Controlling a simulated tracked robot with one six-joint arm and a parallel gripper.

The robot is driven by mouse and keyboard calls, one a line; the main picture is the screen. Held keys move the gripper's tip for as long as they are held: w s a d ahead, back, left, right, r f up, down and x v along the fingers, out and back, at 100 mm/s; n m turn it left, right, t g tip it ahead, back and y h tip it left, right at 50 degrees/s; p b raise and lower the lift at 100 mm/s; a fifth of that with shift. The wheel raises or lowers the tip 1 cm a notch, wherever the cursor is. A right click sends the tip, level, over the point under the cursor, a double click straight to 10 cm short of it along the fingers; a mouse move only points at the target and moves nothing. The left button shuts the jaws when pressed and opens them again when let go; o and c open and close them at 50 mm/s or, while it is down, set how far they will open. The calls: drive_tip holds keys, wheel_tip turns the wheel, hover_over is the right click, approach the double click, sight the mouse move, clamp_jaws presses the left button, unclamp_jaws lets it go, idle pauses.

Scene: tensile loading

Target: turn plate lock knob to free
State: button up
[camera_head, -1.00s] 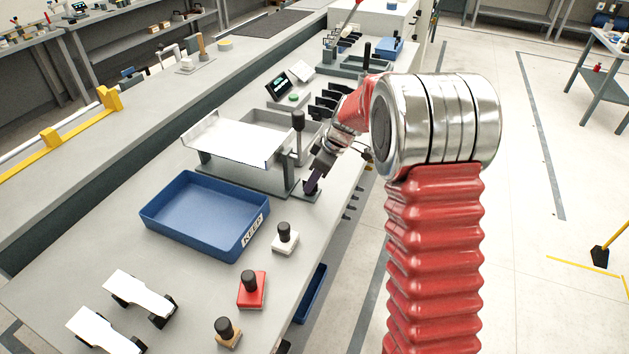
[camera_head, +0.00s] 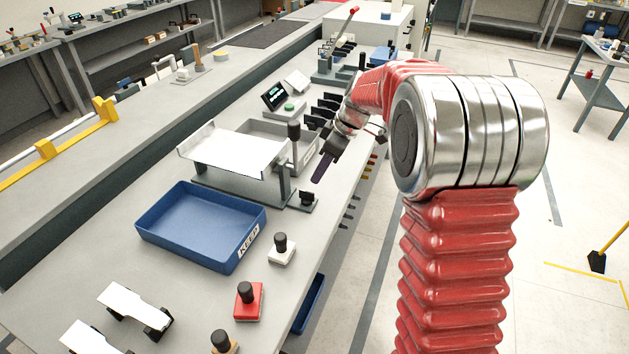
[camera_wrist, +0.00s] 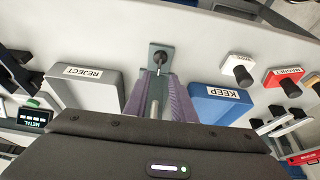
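The plate lock knob (camera_head: 307,197) is a small black knob on a grey foot at the near right end of the stand that carries a white tilting plate (camera_head: 235,150). In the wrist view the knob (camera_wrist: 159,57) sits on its grey strip beyond the fingertips. My gripper (camera_head: 320,172) hangs above and behind the knob, apart from it. In the wrist view its two purple fingers (camera_wrist: 160,95) are spread with a grey post visible between them and nothing held. The exact knob angle is hard to tell.
A blue KEEP tray (camera_head: 200,225) stands left of the knob, and a grey REJECT tray (camera_head: 280,138) stands behind. A black-topped lever post (camera_head: 294,133) rises close to my gripper. White (camera_head: 282,250) and red (camera_head: 248,302) knobbed blocks sit nearer. The bench's right edge is close.

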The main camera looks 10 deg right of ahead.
drive_tip(key=shift+v, duration=2.2)
drive_tip(key=s+f+m+h, duration=0.1)
drive_tip(key=s+f+m, duration=0.2)
drive_tip(key=s+m, duration=0.55)
drive_tip(key=s+a+r+m+t+h, duration=0.1)
drive_tip(key=s+a+r, duration=0.1)
drive_tip(key=s, duration=1)
drive_tip(key=s+a+r+m+t+h, duration=0.1)
drive_tip(key=s+r, duration=0.4)
drive_tip(key=s, duration=0.7)
drive_tip(key=shift+a+r+t+h, duration=0.15)
drive_tip(key=shift+a+t+h, duration=0.15)
drive_tip(key=shift+a+t, duration=0.3)
drive_tip(key=shift+s+a+m, duration=0.1)
drive_tip(key=shift+m, duration=0.15)
